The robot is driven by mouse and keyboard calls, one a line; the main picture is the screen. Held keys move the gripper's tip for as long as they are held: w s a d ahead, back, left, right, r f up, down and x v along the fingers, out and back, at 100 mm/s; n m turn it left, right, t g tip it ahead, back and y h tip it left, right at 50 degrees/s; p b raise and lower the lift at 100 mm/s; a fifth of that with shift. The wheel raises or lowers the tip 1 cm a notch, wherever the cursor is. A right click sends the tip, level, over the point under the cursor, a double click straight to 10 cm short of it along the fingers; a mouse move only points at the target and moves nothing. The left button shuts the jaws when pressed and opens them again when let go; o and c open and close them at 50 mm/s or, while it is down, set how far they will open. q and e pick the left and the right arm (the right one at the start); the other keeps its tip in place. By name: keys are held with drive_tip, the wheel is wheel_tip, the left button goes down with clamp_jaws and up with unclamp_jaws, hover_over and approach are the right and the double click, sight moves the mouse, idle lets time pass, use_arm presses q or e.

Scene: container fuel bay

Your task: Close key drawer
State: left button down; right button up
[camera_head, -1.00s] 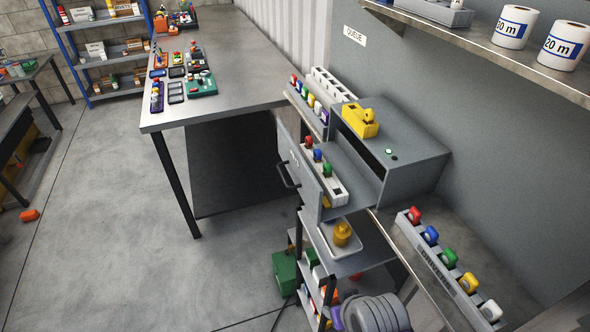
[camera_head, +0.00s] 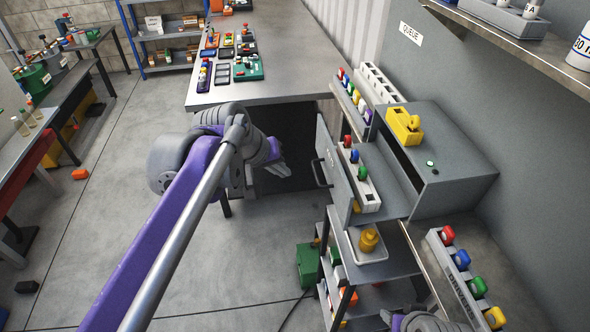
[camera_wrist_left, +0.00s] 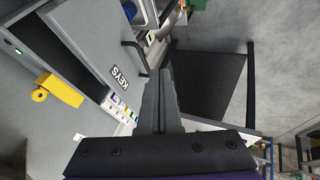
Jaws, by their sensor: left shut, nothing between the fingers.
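The key drawer (camera_head: 340,172) stands pulled out of the grey cabinet (camera_head: 455,180), with a bar handle (camera_head: 321,173) on its front. Inside it is a white rack (camera_head: 368,194) with red, blue and green tags. In the left wrist view the KEYS label (camera_wrist_left: 119,77) and the dark handle (camera_wrist_left: 134,57) show beside my fingers. My left gripper (camera_head: 283,170) is shut and empty, just left of the drawer front and apart from the handle in the head view. It also shows in the left wrist view (camera_wrist_left: 162,78). My right gripper's fingers are not seen.
A yellow object (camera_head: 404,125) and a green button (camera_head: 431,164) are on the cabinet top. A workbench (camera_head: 285,75) with trays stands behind. Below the drawer is a shelf cart with a tray (camera_head: 367,255). A tag rack (camera_head: 450,277) stands at right. Open floor lies left.

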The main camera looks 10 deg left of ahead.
use_arm(q)
drive_tip(key=w+d+f, duration=0.5)
drive_tip(key=d+f, duration=0.1)
drive_tip(key=f, duration=0.1)
drive_tip(key=shift+f, duration=0.15)
idle(0.3)
drive_tip(key=p, duration=0.1)
approach(358, 164)
drive_tip(key=d+f, duration=0.1)
drive_tip(key=d, duration=0.1)
drive_tip(key=d+f, duration=0.4)
drive_tip(key=shift+s+d, duration=0.4)
